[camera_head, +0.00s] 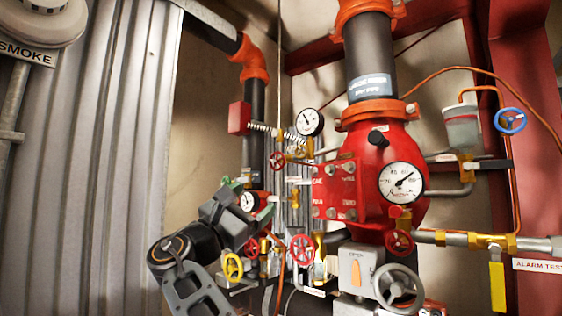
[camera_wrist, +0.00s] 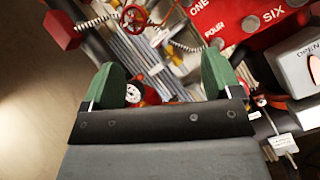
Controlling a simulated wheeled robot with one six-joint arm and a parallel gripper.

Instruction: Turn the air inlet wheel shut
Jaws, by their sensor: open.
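Several hand wheels show in the head view, and I cannot read which is the air inlet wheel. A small red wheel (camera_head: 277,161) sits by the upper brass fittings; a red wheel (camera_wrist: 137,17) also shows at the top of the wrist view. A larger red wheel (camera_head: 302,249) is lower down, with a yellow wheel (camera_head: 233,266) to its left. My gripper (camera_head: 236,190) is open and empty, left of the piping. In the wrist view its green fingertips (camera_wrist: 160,80) stand apart, a small gauge (camera_wrist: 133,92) showing between them. It touches no wheel that I can see.
A red valve body (camera_head: 375,160) with a large gauge (camera_head: 402,183) fills the middle right. A grey wheel (camera_head: 398,288) and a blue wheel (camera_head: 510,120) are to the right. Corrugated metal (camera_head: 95,150) stands left. Thin pipes crowd the space right of my gripper.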

